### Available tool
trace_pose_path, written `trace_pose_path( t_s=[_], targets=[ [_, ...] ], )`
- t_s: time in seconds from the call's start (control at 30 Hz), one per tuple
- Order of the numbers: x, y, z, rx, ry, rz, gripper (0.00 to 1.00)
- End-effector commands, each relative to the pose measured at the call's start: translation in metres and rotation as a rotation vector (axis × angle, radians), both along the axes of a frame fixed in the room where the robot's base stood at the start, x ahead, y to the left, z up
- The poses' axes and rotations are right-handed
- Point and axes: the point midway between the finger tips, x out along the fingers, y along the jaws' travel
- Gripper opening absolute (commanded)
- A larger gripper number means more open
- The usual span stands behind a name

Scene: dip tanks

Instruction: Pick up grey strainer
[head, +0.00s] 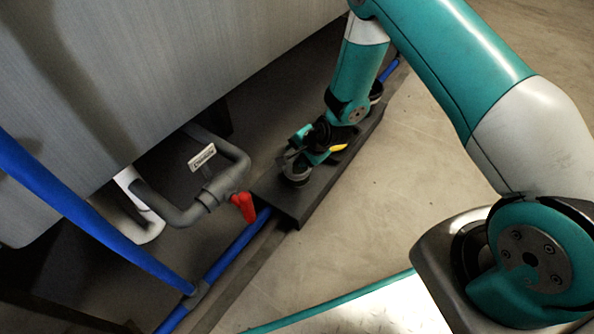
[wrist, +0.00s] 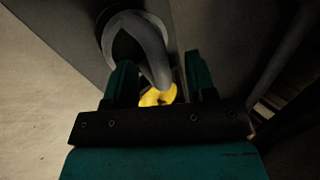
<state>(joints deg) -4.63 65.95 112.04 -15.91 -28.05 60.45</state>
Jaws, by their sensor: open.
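The grey strainer (head: 295,175) appears as a round grey piece on a dark ledge in the head view, partly hidden by my gripper. In the wrist view the strainer (wrist: 150,45) shows a dark round opening and a thick curved grey part running down between my fingers. A yellow piece (wrist: 158,96) lies at the lower end of this grey part, between the fingers; it also shows beside the gripper in the head view (head: 339,148). My gripper (wrist: 160,78) is open, with one finger on each side. I cannot tell whether the fingers touch anything.
The dark ledge (head: 322,190) runs along the foot of a large grey tank (head: 150,60). Left of it are a grey pipe (head: 238,165) with a red handle (head: 243,205) and blue pipes (head: 238,250). A second dark round piece (head: 376,92) stands farther back. Floor (head: 430,165) at right is clear.

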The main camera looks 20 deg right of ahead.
Motion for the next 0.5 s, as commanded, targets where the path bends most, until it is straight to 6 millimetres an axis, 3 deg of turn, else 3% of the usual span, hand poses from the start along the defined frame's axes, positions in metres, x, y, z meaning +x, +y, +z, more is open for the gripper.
trace_pose_path(
  t_s=[0.03,0.2,0.5],
  targets=[
    [0.004,0.000,-0.012,0.000,-0.002,0.000,0.51],
    [0.017,0.004,-0.033,0.000,-0.002,0.000,0.51],
    [0.021,0.007,-0.034,0.000,0.000,0.000,0.51]
  ],
)
